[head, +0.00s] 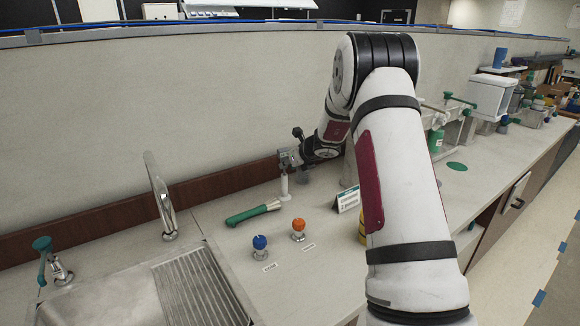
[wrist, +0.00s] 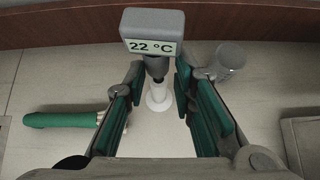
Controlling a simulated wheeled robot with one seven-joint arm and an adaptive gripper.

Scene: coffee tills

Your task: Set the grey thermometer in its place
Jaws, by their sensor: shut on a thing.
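The grey thermometer (wrist: 152,32) shows a display reading 22 °C in the wrist view. My gripper (wrist: 158,74) is shut on its dark stem just below the display head. A white stand with a round foot (wrist: 158,98) is right below the stem; I cannot tell whether the probe is inside it or only lined up in front of it. In the head view, my gripper (head: 292,156) is near the back wall, with the thermometer head small beside it and the white stand (head: 284,186) upright on the counter beneath.
A green-handled brush (head: 253,213) lies left of the stand. Blue (head: 260,242) and orange (head: 298,225) knobs stand in front, with a small sign (head: 348,199) to the right. A grey cup (wrist: 231,58) is close to the right finger. A sink (head: 130,296) is at left.

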